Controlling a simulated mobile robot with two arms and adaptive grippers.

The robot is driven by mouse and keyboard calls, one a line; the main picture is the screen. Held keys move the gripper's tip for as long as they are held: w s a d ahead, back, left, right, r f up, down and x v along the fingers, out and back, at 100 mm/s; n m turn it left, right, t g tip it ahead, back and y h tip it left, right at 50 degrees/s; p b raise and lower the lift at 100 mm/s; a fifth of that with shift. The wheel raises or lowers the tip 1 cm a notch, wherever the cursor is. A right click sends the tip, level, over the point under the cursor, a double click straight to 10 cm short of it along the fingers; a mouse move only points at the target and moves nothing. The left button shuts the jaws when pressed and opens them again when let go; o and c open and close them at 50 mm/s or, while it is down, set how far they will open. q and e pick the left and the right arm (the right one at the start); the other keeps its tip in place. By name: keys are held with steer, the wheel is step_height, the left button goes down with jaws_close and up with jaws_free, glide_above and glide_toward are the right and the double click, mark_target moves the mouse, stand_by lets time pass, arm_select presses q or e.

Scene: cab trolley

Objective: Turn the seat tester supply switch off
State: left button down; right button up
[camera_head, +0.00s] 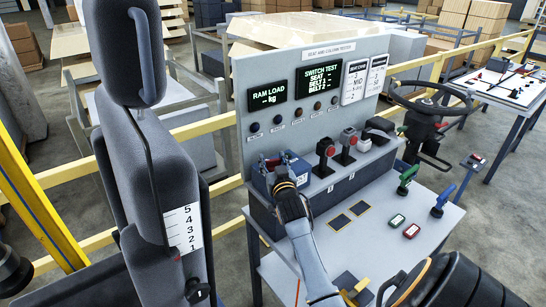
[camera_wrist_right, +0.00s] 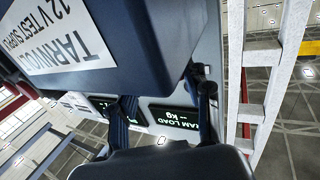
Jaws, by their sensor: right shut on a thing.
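The blue 12 V test supply box (camera_head: 262,184) sits at the left end of the seat and column tester's console (camera_head: 383,178). In the right wrist view the box (camera_wrist_right: 160,45) fills the upper left, its white label upside down. The switch itself cannot be made out; the gripper and box hide what is between the fingertips.
The tester panel (camera_head: 279,140) stands behind the box, with lit displays. Red-topped controls (camera_head: 326,148) stand just right of it. A black seat (camera_head: 150,170) is close on the left. A steering wheel (camera_head: 428,103) is at the right. The front shelf holds small handles and buttons.

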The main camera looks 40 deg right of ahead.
steer(key=shift+d+r+n+y+p, duration=0.15)
steer(key=shift+n+y+p, duration=0.15)
steer(key=shift+n+y, duration=0.1)
steer(key=shift+n+t+y+p, duration=0.3)
steer(key=shift+n+t+y, duration=0.4)
steer(key=shift+y, duration=0.3)
steer(key=shift+f+n+t+y, duration=0.15)
steer(key=shift+n+y, duration=0.25)
steer(key=shift+y, duration=0.2)
steer(key=shift+f+n+t+y, duration=0.15)
steer(key=shift+n+y, duration=0.25)
steer(key=shift+y, duration=0.2)
arm_select(q)
steer(key=shift+s+a+r+b, duration=0.1)
steer(key=shift+s+r+b, duration=0.2)
steer(key=shift+r, duration=0.3)
arm_select(e)
steer(key=shift+r+n+y, duration=0.1)
steer(key=shift+n+y, duration=0.2)
steer(key=shift+y, duration=0.3)
arm_select(q)
steer(key=shift+f, duration=0.1)
arm_select(e)
steer(key=shift+y, duration=0.4)
